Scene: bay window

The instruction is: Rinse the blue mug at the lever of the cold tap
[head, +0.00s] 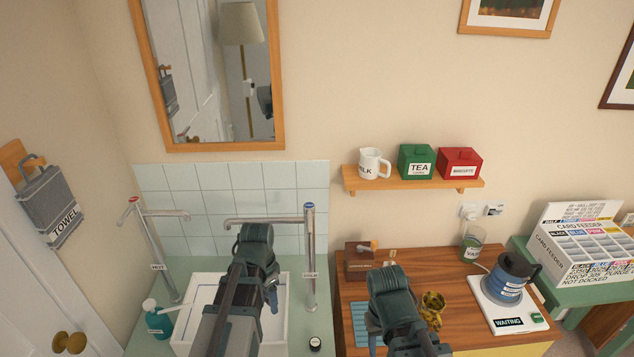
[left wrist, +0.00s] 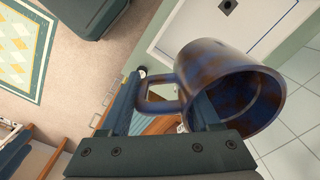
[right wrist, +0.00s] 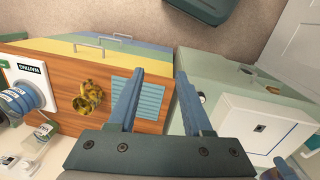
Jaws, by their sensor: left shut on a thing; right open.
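In the left wrist view, the blue mug (left wrist: 245,85) is mottled with brown stains and tilted, its mouth facing right. My left gripper (left wrist: 158,88) is shut on its handle. In the head view my left arm reaches over the white sink (head: 283,325) and largely hides the mug. The cold tap (head: 309,262) stands at the sink's right, with a blue-marked lever (head: 309,206) on top and its spout pointing left. I cannot tell whether the mug touches the tap; no water is visible. My right gripper (right wrist: 160,98) is open and empty, above the wooden counter's edge.
The hot tap (head: 155,250) with a red mark stands left of the sink, near a teal soap bottle (head: 158,320). The wooden counter (head: 455,330) holds a gold-brown mug (head: 432,308), a ribbed blue mat (head: 361,322) and a blue kettle (head: 510,280) on a white base.

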